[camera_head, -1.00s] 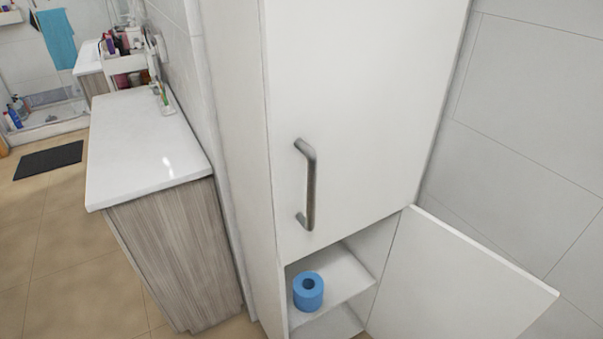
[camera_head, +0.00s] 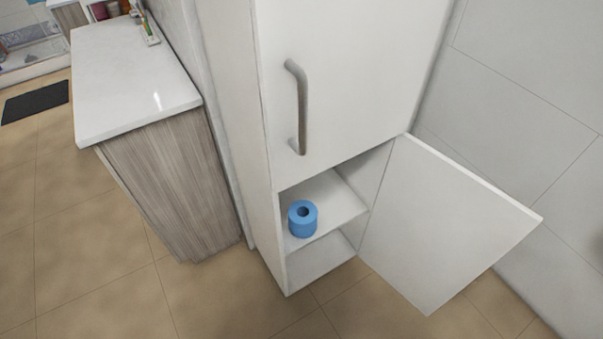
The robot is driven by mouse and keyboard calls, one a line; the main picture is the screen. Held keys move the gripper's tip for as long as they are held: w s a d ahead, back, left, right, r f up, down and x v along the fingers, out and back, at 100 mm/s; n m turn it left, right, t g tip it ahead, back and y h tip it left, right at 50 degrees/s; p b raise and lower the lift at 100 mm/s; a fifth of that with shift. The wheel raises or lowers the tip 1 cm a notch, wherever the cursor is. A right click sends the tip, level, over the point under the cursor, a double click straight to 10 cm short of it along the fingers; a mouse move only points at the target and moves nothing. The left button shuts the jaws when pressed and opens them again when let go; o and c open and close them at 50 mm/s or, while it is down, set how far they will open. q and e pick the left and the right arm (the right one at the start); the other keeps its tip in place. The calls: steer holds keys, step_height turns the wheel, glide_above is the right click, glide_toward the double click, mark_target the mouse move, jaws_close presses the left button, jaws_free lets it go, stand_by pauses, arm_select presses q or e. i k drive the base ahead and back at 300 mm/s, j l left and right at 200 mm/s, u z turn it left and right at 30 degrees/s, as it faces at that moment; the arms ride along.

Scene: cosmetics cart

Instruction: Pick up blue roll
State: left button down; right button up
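The blue roll (camera_head: 302,219) stands upright on a white shelf (camera_head: 336,203) inside the tall white cabinet (camera_head: 345,75). It is near the front left edge of the shelf, with its dark centre hole facing up. The shelf is in the lower opening of the cabinet. The lower cabinet door (camera_head: 440,220) is swung open to the right. Neither of my grippers shows in the head view.
The upper door is shut and has a grey handle (camera_head: 301,108). A counter with a white top (camera_head: 130,75) and wood-grain side stands to the left. The tiled floor (camera_head: 100,280) in front is clear. A dark mat (camera_head: 36,101) lies at the far left.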

mark_target(303, 214)
steer(key=i+j+z, duration=0.15)
steer(key=i+z, duration=0.25)
steer(key=i+j+z, duration=0.2)
steer(key=z, duration=0.2)
